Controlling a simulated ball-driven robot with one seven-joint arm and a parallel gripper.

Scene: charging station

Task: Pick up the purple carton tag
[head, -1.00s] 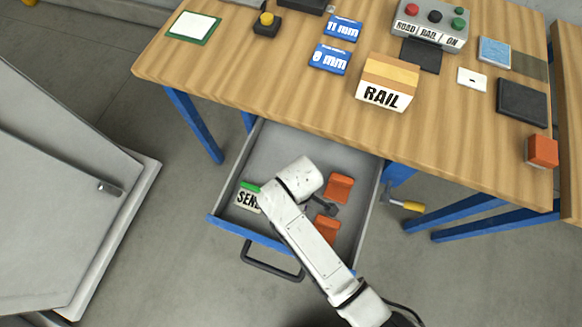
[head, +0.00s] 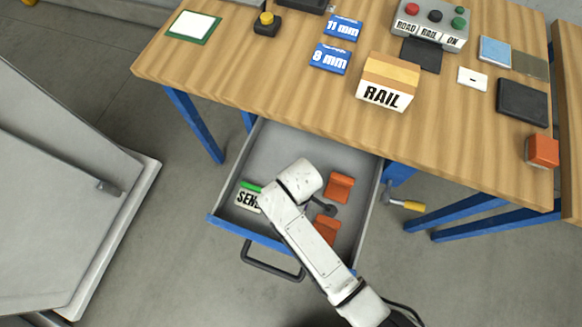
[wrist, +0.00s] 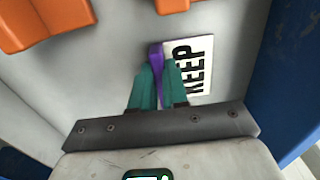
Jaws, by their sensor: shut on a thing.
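The purple carton tag (wrist: 155,54) shows in the wrist view as a purple grip strip beside a white plate (wrist: 201,60) lettered "KEEP". My gripper (wrist: 157,72) has teal fingers, which are closed on the purple strip from both sides. The tag is over the grey drawer floor; I cannot tell whether it touches it. In the head view my arm reaches into the open drawer (head: 284,145) and hides the tag and fingers.
A green-topped "SEND" tag (head: 249,199) lies at the drawer's left. Two orange pieces, one farther back (head: 339,187) and one nearer (head: 327,229), are at its right. The drawer walls surround the arm. The wooden table (head: 270,85) overhangs the drawer's back.

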